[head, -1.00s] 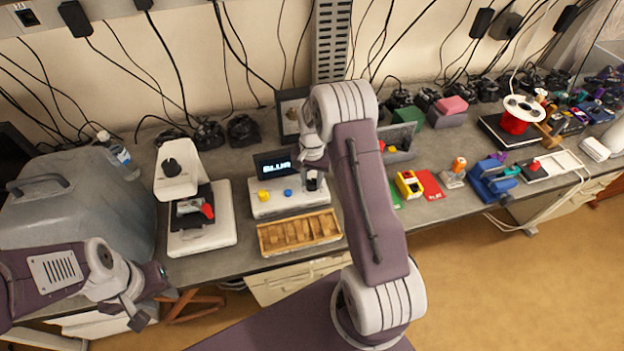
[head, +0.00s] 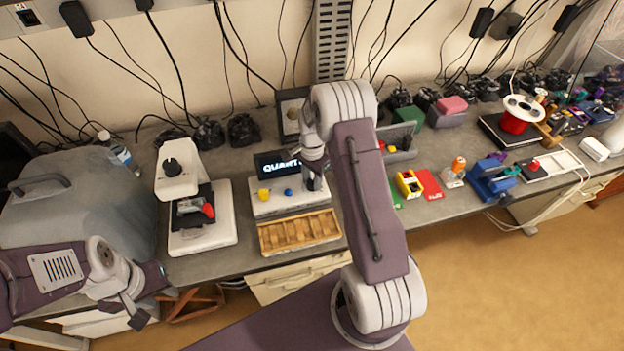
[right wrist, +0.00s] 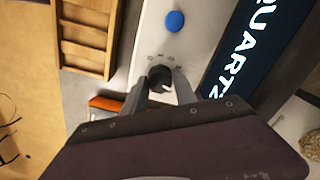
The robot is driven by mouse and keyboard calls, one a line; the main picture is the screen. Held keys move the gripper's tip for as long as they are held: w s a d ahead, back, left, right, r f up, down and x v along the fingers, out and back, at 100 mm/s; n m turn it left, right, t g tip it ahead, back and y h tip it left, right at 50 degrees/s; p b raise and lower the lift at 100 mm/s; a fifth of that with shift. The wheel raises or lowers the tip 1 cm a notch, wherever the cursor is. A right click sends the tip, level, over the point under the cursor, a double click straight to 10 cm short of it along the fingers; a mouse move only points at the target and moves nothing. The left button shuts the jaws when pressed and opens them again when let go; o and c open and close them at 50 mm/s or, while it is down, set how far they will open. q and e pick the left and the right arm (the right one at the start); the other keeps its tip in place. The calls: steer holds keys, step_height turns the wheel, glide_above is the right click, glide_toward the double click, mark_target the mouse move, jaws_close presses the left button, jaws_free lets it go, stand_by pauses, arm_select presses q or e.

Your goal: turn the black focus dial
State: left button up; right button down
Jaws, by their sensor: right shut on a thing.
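The black focus dial (right wrist: 160,77) sits on a white console (head: 270,207) beside a blue button (right wrist: 174,21). My right gripper (right wrist: 162,88) is shut on the dial, with a finger on each side. In the head view my right gripper (head: 314,178) reaches down to the console's right end and mostly hides the dial. The console's screen (head: 280,164) shows bright, sharp letters, and in the right wrist view the screen (right wrist: 262,45) reads "QUARTZ". My left gripper (head: 150,305) hangs empty in front of the bench at the left, its fingers apart.
A white microscope (head: 200,232) with a black knob on top stands left of the console. A wooden tray (head: 300,232) lies in front of the console. A yellow button (head: 264,194) is on the console's left. Small coloured items and a red card (head: 430,184) lie to the right.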

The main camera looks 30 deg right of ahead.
mark_target(312, 181)
steer(key=shift+w+r, duration=0.1)
steer(key=c, duration=1)
jaws_free()
step_height(312, 181, up, 9)
steer(key=shift+d+f+b, duration=0.1)
steer(key=shift+b, duration=0.7)
